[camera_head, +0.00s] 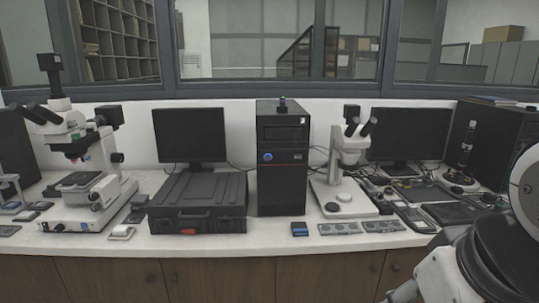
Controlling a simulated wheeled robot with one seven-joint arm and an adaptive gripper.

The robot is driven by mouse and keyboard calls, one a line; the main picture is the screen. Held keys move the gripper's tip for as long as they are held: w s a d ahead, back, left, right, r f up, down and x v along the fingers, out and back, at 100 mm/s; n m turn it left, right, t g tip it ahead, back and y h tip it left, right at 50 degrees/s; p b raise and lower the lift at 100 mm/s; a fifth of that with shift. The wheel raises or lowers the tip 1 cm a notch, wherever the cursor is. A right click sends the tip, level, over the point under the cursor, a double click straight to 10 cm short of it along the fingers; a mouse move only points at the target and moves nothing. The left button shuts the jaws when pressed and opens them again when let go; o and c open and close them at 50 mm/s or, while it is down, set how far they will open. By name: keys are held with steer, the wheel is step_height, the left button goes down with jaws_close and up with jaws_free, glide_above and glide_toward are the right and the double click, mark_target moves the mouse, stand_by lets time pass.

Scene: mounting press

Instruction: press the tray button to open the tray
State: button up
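A tall black tower unit (282,180) stands upright at the middle of the white bench, the likeliest place for the tray button. A round blue button (267,157) shows on the left of its front face. A slot-like panel (284,132) runs across the upper front, with no tray seen sticking out. I cannot tell from a label which control is the tray button. My arm shows at the lower right, well apart from the tower. My gripper's fingers are not seen in this view.
A black case (198,203) lies left of the tower, before a monitor (189,135). A microscope (346,160) stands close on the right. A larger microscope (85,165) is at the left. A small blue-topped box (300,229) and flat grey plates (340,228) lie near the front edge.

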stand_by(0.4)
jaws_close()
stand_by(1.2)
